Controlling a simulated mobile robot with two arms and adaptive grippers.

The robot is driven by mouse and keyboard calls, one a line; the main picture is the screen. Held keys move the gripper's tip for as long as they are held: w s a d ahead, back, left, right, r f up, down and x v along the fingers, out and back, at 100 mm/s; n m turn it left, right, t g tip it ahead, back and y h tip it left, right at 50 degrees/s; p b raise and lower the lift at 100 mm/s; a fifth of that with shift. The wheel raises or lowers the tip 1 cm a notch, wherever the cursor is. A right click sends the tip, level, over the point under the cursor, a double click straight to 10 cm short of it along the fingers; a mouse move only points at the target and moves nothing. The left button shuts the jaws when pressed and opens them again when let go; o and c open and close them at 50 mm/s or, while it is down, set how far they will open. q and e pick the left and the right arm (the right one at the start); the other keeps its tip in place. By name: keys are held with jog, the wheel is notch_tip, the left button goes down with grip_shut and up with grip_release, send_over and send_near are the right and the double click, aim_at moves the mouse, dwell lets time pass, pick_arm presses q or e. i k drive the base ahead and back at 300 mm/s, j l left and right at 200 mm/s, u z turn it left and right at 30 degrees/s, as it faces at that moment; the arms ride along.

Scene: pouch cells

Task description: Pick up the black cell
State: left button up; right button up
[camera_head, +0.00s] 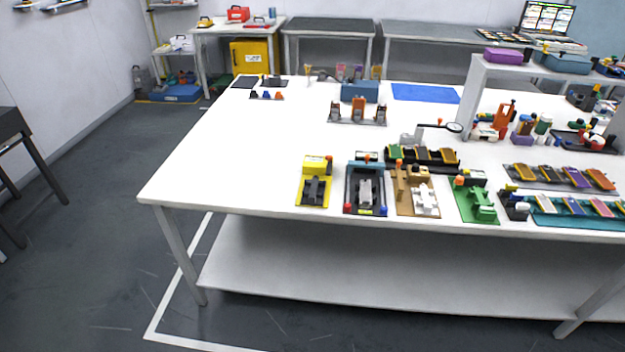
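No black cell stands out clearly at this size. A black rack (431,167) near the middle of the white table holds yellowish cells (449,156), with dark shapes between them; I cannot tell whether one is a black cell. A rack (528,182) at the right holds yellow, purple and orange cells (575,177). A teal rack (560,219) in front of it holds more yellow and purple cells. A dark piece (314,190) sits on a yellow fixture (300,200), but I cannot tell what it is. Neither of my grippers is in view.
Along the front of the white table (230,160) stand a dark-blue fixture (351,185), a tan fixture (404,205) and a green fixture (465,205). A white raised shelf (550,76) stands at the right.

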aim_at(422, 154)
jog(key=i+l+u, duration=0.15)
jog(key=i+l, duration=0.45)
jog(key=i+l+u, duration=0.15)
jog(key=i+l, duration=0.45)
jog(key=l, duration=0.25)
